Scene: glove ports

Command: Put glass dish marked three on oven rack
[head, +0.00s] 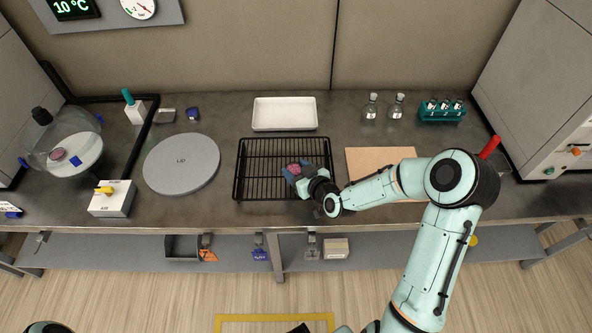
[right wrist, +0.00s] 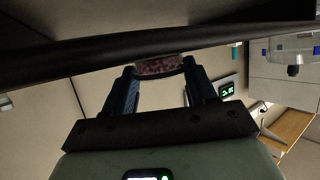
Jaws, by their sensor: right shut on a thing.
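The oven rack (head: 247,182) is a black wire rack lying on the grey bench. My right gripper (head: 294,172) is over the right half of this rack, shut on a small dish (head: 293,167) with pink-red contents. In the right wrist view the dish (right wrist: 158,66) sits between the two blue fingers, its contents grainy and purplish. No mark on it can be read. Whether the dish touches the wires cannot be told. Another small pinkish dish (head: 58,154) is in the clear vessel (head: 42,161) at the left. My left gripper does not show.
A round grey lid (head: 181,164) lies left of the rack. A white tray (head: 284,114) is behind it. A tan board (head: 372,160) lies right, partly under my right arm. Flasks (head: 371,106) and a teal vial rack (head: 442,111) stand at the back right. A dark bar crosses the wrist view closely.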

